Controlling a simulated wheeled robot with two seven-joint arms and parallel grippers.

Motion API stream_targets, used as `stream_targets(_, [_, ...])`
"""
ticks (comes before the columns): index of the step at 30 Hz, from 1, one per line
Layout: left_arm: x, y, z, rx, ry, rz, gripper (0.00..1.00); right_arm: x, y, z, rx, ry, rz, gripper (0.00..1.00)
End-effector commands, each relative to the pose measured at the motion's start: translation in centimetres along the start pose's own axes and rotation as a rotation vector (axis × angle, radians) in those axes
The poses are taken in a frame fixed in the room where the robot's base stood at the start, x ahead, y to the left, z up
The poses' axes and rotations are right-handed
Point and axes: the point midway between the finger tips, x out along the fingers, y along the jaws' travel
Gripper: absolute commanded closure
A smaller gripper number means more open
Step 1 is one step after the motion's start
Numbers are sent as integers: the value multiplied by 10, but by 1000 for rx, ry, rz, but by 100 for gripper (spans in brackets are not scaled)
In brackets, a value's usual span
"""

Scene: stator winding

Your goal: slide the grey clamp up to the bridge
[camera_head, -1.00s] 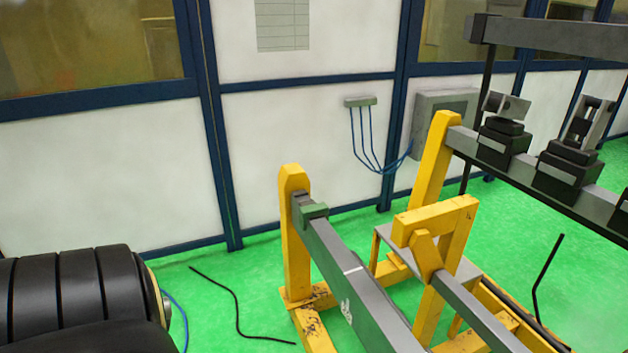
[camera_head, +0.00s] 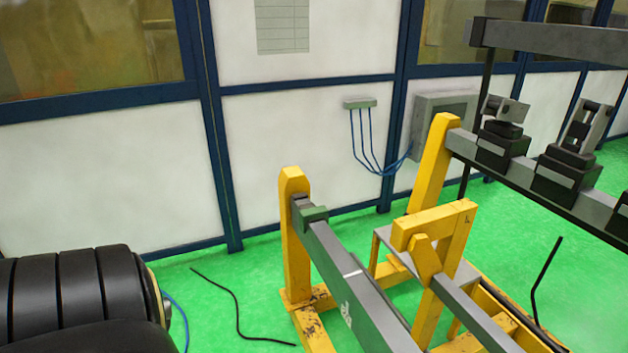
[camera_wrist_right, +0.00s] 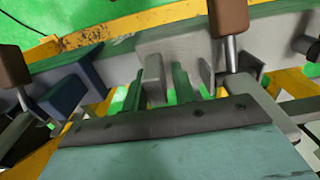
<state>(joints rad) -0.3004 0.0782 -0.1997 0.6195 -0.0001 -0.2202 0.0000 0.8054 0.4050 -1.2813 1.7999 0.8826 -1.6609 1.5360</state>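I cannot tell which one the task means. A grey beam (camera_head: 472,38) runs above them and may be the bridge. In the right wrist view, two grey upright plates, which may be my right gripper's fingers (camera_wrist_right: 181,78), stand apart before a pale grey block (camera_wrist_right: 182,35). Dark green strips lie between them. Contact is unclear. My left gripper is not seen.
In the right wrist view, a brown-knobbed lever (camera_wrist_right: 228,16) rises beside the plates, and a blue block (camera_wrist_right: 75,85) lies to the left. In the head view, a yellow frame (camera_head: 293,235) carries a grey beam (camera_head: 335,262).

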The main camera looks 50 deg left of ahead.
Motion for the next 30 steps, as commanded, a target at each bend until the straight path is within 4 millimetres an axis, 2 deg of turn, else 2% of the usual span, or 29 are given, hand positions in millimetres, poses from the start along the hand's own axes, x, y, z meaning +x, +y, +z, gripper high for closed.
stream_targets(13, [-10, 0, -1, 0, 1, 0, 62, -2, -47, 1, -1, 0, -4, 75])
stream_targets(30, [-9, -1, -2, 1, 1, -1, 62, -1, -104, 0, 0, 1, -4, 75])
